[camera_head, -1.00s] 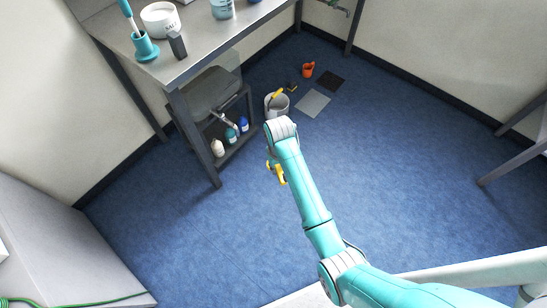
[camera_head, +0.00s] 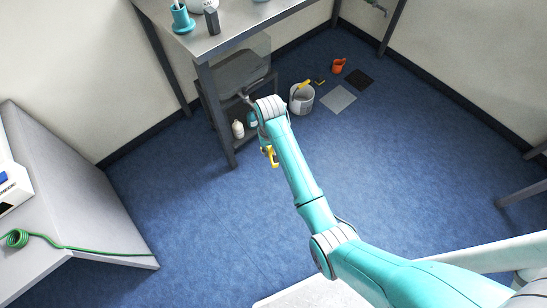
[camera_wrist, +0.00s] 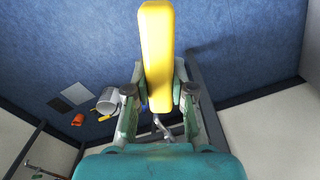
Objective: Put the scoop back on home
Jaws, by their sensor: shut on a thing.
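My gripper (camera_wrist: 160,98) is shut on a yellow, rounded, bar-like piece (camera_wrist: 158,45), which I take for the scoop's handle; no scoop bowl can be made out. In the head view this yellow piece (camera_head: 272,157) shows small beside the end of my arm, above the blue floor. My fingers grip it from both sides in the wrist view, and its far end points up in the picture. No spot marked as home can be made out; a light grey square (camera_head: 338,99) and a dark square (camera_head: 360,79) lie on the floor.
A grey bucket (camera_head: 301,102) with a yellow object in it stands by the squares, with an orange cup (camera_head: 338,66) behind. A metal table (camera_head: 235,35) with a lower shelf of bottles (camera_head: 238,129) is at upper left. A grey bench (camera_head: 75,205) stands left. The middle floor is clear.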

